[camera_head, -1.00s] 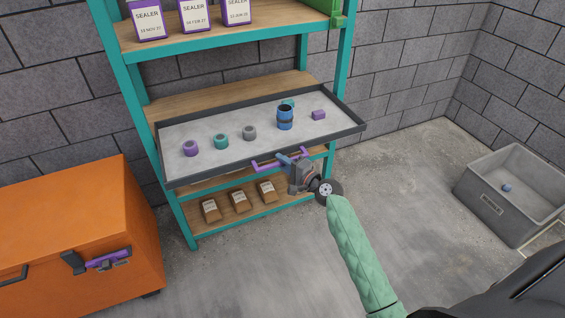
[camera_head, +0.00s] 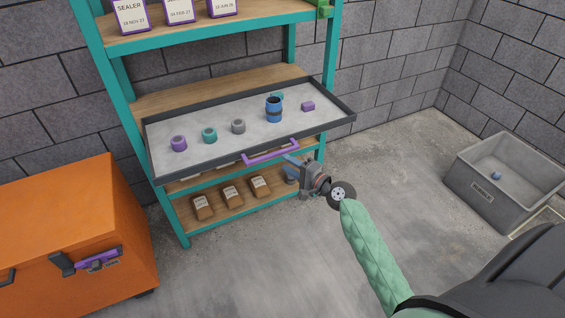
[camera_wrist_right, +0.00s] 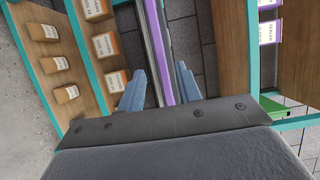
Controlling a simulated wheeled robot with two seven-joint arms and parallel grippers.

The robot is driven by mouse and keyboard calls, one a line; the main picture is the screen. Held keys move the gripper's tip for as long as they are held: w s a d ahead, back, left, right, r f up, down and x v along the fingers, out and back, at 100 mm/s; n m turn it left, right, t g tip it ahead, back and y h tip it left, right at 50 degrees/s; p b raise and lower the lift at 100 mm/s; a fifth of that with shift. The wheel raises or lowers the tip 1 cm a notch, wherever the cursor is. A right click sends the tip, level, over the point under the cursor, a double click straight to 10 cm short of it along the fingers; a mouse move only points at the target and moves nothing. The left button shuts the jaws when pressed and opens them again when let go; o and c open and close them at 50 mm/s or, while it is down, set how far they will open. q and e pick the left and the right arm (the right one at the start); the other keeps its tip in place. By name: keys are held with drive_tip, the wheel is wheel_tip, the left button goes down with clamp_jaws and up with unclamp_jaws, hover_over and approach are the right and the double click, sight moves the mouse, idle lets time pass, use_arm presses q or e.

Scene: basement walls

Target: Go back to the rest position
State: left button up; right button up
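My right gripper (camera_head: 291,167) is just in front of and below the right end of the purple handle (camera_head: 270,153) on the pulled-out tray (camera_head: 190,169). In the right wrist view its two blue fingers (camera_wrist_right: 160,88) are spread apart. The purple handle (camera_wrist_right: 158,50) runs lengthwise in the gap between them in that picture, with no finger visibly closed on it. My green right forearm comes in from the lower right of the head view. My left gripper is out of view.
An orange chest (camera_head: 70,220) stands left, a grey bin (camera_head: 475,202) right. Floor in front is clear.

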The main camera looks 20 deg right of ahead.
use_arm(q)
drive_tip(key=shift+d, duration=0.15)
use_arm(e)
drive_tip(key=shift+s+d, duration=0.15)
drive_tip(key=shift+s, duration=0.15)
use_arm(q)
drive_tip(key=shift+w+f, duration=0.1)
use_arm(e)
drive_tip(key=s+a+f+n+g+h, duration=0.3)
drive_tip(key=s+a+f+n+g, duration=0.55)
drive_tip(key=n, duration=0.55)
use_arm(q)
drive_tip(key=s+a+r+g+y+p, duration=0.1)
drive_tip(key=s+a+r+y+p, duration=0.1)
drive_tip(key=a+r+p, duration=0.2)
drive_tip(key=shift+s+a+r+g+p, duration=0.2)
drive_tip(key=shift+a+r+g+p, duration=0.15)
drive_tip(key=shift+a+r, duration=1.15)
use_arm(e)
drive_tip(key=s+a+g+h, duration=0.1)
drive_tip(key=s+a, duration=0.3)
drive_tip(key=s, duration=1)
drive_tip(key=s+a+f+n+g+h, duration=0.1)
drive_tip(key=s+a+g, duration=0.3)
drive_tip(key=s, duration=1)
drive_tip(key=shift+a+f+n+g+h, duration=0.15)
drive_tip(key=shift+a+n+g+h, duration=0.2)
drive_tip(key=shift+a, duration=0.35)
